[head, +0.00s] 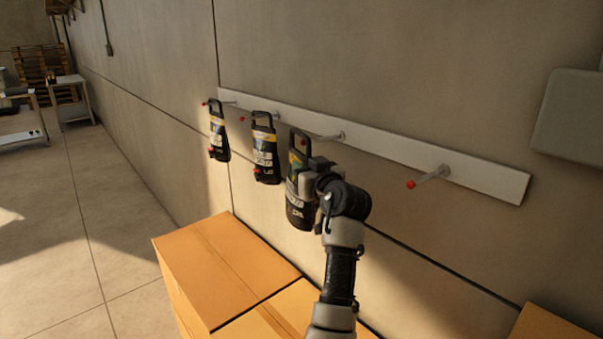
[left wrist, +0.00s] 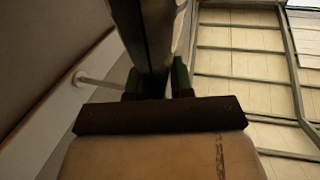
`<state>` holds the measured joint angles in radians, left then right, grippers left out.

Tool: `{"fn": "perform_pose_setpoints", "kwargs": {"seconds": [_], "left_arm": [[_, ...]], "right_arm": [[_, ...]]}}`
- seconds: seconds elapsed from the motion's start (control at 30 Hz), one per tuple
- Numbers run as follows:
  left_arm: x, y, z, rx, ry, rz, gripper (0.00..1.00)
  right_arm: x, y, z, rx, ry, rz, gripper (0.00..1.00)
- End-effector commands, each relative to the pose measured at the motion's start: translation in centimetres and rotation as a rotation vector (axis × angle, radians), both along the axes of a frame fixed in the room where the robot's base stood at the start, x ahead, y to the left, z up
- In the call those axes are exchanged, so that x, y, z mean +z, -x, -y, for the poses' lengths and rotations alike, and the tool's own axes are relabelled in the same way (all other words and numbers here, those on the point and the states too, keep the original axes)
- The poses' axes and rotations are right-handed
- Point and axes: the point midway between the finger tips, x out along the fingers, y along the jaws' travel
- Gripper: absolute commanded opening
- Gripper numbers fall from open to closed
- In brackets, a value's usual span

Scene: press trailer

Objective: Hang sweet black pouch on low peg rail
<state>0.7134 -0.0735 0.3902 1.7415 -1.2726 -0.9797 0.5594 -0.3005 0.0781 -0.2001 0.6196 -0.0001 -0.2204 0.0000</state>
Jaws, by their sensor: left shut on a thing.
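The white peg rail (head: 385,150) runs along the wall, its pegs tipped with red. My left gripper (head: 303,182) is shut on a black pouch (head: 299,214) with a coloured label and a top handle loop. The pouch is upright in front of the third peg (head: 330,136). That peg's red tip shows within the loop's outline; I cannot tell whether the peg passes through it. In the left wrist view, the gripper (left wrist: 158,88) closes on a dark strip, and a peg (left wrist: 95,80) stands out at left. My right gripper is not in view.
Two similar black pouches, a left one (head: 219,135) and a middle one (head: 265,150), hang at the first two pegs. The fourth peg (head: 432,175) is bare. Cardboard boxes (head: 225,262) stand below the rail. A grey box (head: 572,115) is on the wall at right.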

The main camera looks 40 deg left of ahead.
Motion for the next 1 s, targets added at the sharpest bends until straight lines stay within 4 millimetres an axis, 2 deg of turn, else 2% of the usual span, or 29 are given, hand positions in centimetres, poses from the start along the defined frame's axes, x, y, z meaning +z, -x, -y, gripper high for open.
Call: {"fn": "perform_pose_setpoints", "kwargs": {"seconds": [1.0], "left_arm": [[0.5, -4.0, 0.5, 0.000, -0.008, 0.006, 0.00]], "right_arm": [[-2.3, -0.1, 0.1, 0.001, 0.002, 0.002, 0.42]]}}
